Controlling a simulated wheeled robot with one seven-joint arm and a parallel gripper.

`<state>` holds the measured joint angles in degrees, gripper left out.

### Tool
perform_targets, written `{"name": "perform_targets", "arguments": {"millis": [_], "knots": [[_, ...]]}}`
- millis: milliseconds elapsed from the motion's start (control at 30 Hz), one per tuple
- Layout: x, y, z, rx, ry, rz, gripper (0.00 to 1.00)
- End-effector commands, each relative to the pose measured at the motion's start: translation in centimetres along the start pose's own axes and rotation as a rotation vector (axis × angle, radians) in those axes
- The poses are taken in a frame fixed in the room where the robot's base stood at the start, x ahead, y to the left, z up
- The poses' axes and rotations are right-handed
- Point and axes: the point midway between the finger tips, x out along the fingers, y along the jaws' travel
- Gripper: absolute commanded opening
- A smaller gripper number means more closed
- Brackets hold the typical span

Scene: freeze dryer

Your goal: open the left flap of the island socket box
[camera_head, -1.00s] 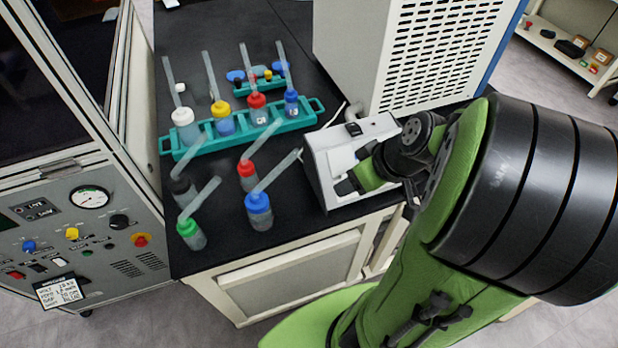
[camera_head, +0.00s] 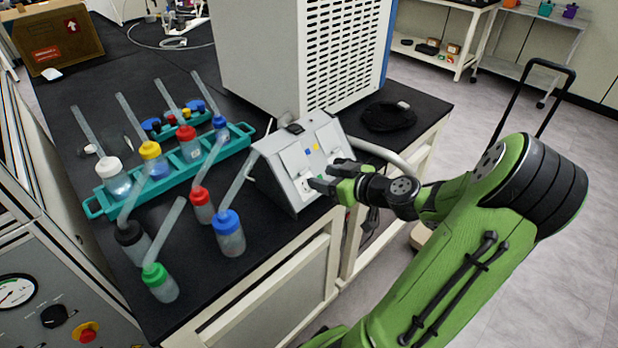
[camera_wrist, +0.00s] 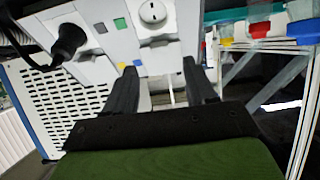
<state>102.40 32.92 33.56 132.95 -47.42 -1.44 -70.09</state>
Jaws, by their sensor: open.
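The island socket box (camera_head: 272,178) is a white, slope-faced box on the black bench top. It also shows upside down at the top of the wrist view (camera_wrist: 100,14). A round white socket (camera_wrist: 152,12) is exposed on its left half, with a pale flap-like piece (camera_head: 296,158) above it in the head view. I cannot tell exactly how far that flap is raised. A black plug (camera_wrist: 68,42) sits in the other half. My gripper (camera_head: 333,174) is open and empty in front of the box face. Its two dark fingers (camera_wrist: 162,72) point at the face; contact is unclear.
A teal rack (camera_head: 170,170) with capped bottles stands left of the box. Loose bottles, including a blue-capped one (camera_head: 229,234), stand close to its left. A large vented white machine (camera_head: 285,60) is behind. A black round item (camera_head: 389,117) lies right.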

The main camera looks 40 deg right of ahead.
Motion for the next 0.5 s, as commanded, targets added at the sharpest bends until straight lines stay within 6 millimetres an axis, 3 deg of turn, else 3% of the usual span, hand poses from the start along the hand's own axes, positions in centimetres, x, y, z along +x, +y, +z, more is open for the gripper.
{"name": "perform_targets", "arguments": {"millis": [33, 200, 500], "knots": [[1.4, -0.2, 0.1, -0.002, 0.003, -0.006, 0.55], [4.8, -0.1, 0.1, 0.000, 0.001, -0.004, 0.55], [6.2, 0.0, 0.0, 0.001, -0.002, 0.000, 0.55]]}}
